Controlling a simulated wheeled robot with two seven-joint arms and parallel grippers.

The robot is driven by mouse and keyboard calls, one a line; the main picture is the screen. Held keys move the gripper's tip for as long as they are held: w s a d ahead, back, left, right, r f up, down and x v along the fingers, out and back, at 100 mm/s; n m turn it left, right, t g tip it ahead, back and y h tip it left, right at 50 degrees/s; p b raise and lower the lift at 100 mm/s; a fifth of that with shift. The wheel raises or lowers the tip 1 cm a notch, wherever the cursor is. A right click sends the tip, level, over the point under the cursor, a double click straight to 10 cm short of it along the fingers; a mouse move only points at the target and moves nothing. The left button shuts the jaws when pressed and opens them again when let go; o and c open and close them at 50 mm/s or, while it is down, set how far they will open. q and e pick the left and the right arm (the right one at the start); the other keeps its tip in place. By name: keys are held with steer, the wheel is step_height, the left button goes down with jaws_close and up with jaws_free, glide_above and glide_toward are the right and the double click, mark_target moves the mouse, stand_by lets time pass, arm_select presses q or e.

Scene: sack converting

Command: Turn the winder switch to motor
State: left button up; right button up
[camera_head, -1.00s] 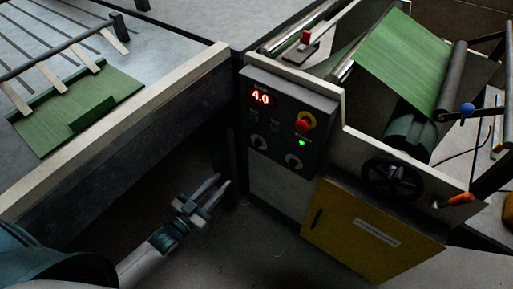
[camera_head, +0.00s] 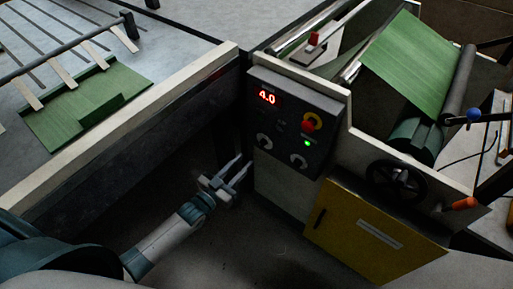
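The dark control panel (camera_head: 290,128) stands on the machine's front. It has a red "4.0" display (camera_head: 267,97), a red button on a yellow ring (camera_head: 309,122) and a lit green lamp (camera_head: 307,143). My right gripper is not in view.
A yellow cabinet door (camera_head: 372,234) is below the panel. A black handwheel (camera_head: 396,182) and an orange handle (camera_head: 464,203) are to its right. A pale table rail (camera_head: 130,118) runs along the left. Green sheet material (camera_head: 421,62) runs over rollers at upper right.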

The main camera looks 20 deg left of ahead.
mark_target(260, 145)
arm_select(q)
steer(key=x, duration=0.8)
steer(key=shift+w+d+f, duration=0.1)
steer(key=shift+w, duration=0.1)
jaws_close()
